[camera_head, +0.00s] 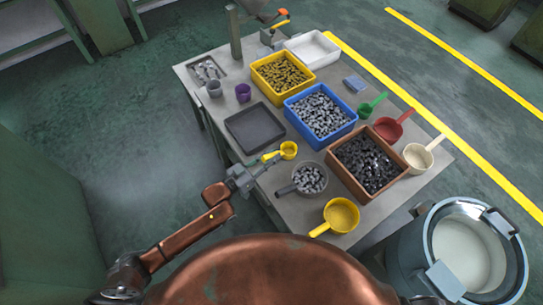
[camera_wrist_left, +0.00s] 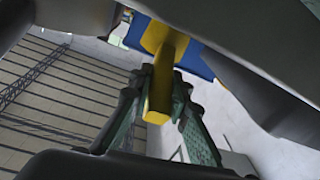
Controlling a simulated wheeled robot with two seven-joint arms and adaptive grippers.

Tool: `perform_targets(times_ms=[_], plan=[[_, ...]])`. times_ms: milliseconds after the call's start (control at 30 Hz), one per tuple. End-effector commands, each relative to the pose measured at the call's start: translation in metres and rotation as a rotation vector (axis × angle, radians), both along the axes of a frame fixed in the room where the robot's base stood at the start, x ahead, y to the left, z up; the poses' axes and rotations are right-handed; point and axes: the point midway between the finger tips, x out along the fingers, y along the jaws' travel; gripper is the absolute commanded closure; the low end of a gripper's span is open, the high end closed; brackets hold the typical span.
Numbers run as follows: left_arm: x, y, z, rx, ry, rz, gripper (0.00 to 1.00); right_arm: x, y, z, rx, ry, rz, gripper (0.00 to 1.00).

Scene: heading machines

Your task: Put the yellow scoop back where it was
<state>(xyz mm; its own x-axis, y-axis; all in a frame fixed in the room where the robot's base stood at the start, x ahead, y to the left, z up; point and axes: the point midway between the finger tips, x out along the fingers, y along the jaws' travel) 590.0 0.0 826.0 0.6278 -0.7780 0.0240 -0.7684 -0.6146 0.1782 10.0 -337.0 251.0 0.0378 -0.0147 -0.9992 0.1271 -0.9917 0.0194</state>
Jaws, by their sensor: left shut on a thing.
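A small yellow scoop (camera_head: 289,150) is at the near left side of the grey table, between the dark tray and the round grey scoop. My left gripper (camera_head: 268,163) is shut on its handle, which points left toward the gripper. In the left wrist view the yellow handle (camera_wrist_left: 160,92) lies between the two fingers (camera_wrist_left: 162,112). I cannot tell whether the scoop touches the table. A larger yellow scoop (camera_head: 341,215) with yellow contents rests at the table's near edge, apart from the gripper. My right gripper is not in view.
The table (camera_head: 226,165) holds a dark empty tray (camera_head: 255,128), a yellow bin (camera_head: 282,97), a blue bin (camera_head: 320,135), a brown bin (camera_head: 363,193) and a round grey scoop (camera_head: 310,180) of parts. Green, red (camera_head: 388,129) and cream scoops line the right side. A large drum (camera_head: 410,257) stands lower right.

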Motion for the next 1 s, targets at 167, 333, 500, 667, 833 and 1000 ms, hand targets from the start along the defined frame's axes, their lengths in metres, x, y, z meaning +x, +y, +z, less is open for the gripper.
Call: perform_targets(times_ms=[167,333,500,667,833,1000], plan=[[0.000,0.000,-0.003,0.000,0.001,0.000,0.76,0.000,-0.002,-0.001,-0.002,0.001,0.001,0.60],[0.000,0.000,-0.003,0.000,0.001,0.000,0.66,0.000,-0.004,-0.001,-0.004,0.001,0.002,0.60],[0.000,0.000,-0.003,0.000,0.001,0.000,0.66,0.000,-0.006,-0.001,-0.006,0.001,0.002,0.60],[0.000,0.000,0.003,0.000,0.000,0.000,0.66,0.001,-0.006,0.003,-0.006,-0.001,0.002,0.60],[-0.016,0.020,-0.001,0.003,0.003,0.001,0.66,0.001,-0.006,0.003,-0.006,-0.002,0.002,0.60],[-0.039,0.049,-0.002,0.003,0.003,0.001,0.66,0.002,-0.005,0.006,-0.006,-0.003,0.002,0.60]])
